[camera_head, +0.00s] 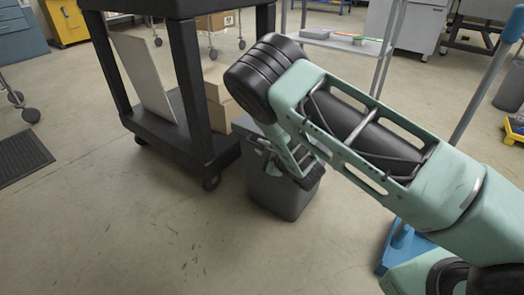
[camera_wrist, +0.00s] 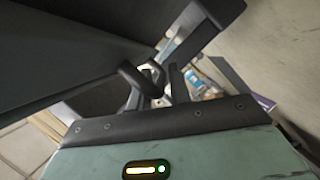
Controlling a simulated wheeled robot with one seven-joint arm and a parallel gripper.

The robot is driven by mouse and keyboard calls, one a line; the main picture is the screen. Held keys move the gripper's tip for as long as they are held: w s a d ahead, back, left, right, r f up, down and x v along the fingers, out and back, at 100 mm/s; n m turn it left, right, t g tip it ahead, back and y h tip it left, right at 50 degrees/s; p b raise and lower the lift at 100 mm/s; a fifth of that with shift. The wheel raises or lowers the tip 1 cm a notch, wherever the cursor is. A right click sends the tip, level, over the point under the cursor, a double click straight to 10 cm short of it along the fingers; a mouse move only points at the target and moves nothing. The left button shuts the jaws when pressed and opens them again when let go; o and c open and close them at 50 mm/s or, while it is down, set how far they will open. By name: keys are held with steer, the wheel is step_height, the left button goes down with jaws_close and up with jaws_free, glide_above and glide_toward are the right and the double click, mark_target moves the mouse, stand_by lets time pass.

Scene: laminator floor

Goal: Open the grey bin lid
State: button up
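The grey bin (camera_head: 278,196) stands on the floor beside the black cart, partly hidden behind my arm. My gripper (camera_head: 303,168) is low over its front rim. In the wrist view a broad dark panel (camera_wrist: 60,55), which looks like the lid, slants across the upper left. To its right, small white and blue items (camera_wrist: 207,86) show inside the bin, so the lid seems at least partly raised. My gripper's dark fingers (camera_wrist: 160,86) appear apart with a gap between them. Whether they touch the panel is unclear.
The black cart (camera_head: 190,90) with a leaning board and cardboard boxes (camera_head: 218,100) stands left of and behind the bin. A wire-leg table (camera_head: 345,42) is behind. A blue-based stand (camera_head: 398,248) is at right. The floor at front left is clear.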

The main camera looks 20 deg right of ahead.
steer(key=shift+w, duration=0.2)
jaws_close()
steer(key=shift+r, duration=0.1)
